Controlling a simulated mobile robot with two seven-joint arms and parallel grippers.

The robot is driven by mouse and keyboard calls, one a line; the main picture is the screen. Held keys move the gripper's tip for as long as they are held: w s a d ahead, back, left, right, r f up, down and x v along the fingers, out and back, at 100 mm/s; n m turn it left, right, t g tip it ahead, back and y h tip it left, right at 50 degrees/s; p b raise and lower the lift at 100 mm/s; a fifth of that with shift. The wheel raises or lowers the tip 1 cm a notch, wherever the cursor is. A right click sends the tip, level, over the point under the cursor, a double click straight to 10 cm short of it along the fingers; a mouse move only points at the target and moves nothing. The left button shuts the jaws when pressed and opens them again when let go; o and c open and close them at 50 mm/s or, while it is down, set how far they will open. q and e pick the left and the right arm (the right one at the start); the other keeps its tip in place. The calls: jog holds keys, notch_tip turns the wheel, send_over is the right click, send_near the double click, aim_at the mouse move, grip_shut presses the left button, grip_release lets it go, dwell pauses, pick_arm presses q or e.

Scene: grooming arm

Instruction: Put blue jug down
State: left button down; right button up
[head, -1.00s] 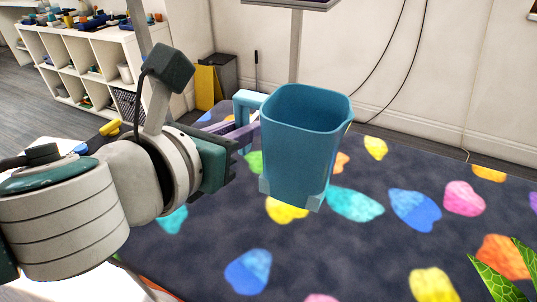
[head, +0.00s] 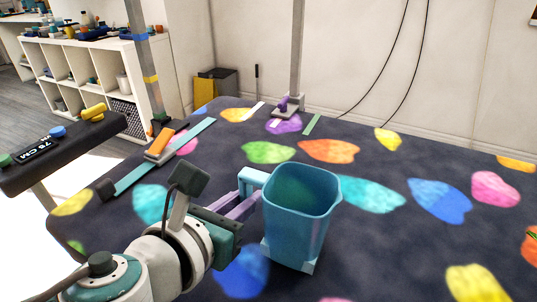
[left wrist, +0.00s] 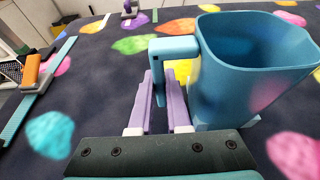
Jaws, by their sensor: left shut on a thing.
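The blue jug (head: 300,215) is upright over the patterned table cloth in the head view, its open top facing up and its handle (head: 252,180) to the left. My left gripper (head: 245,203) is shut on the handle, its purple fingers on either side of it. In the left wrist view the jug (left wrist: 240,85) stands at the right and the handle (left wrist: 174,48) lies between the fingers (left wrist: 168,95). The jug's base is close to the cloth; I cannot tell whether it touches. My right gripper is not in view.
The dark table (head: 380,255) with coloured petal shapes is largely clear to the right. A teal strip with an orange block (head: 160,145) lies at left. A post with a purple clamp (head: 288,103) stands at the back edge. White shelves (head: 85,75) stand beyond.

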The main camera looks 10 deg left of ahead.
pick_arm(q)
jog(key=shift+f, duration=0.25)
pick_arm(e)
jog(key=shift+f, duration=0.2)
pick_arm(q)
jog(key=shift+f, duration=0.25)
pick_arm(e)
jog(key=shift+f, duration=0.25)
pick_arm(q)
jog(key=c, duration=0.9)
grip_release()
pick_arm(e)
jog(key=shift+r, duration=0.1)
pick_arm(q)
jog(key=shift+r, duration=0.1)
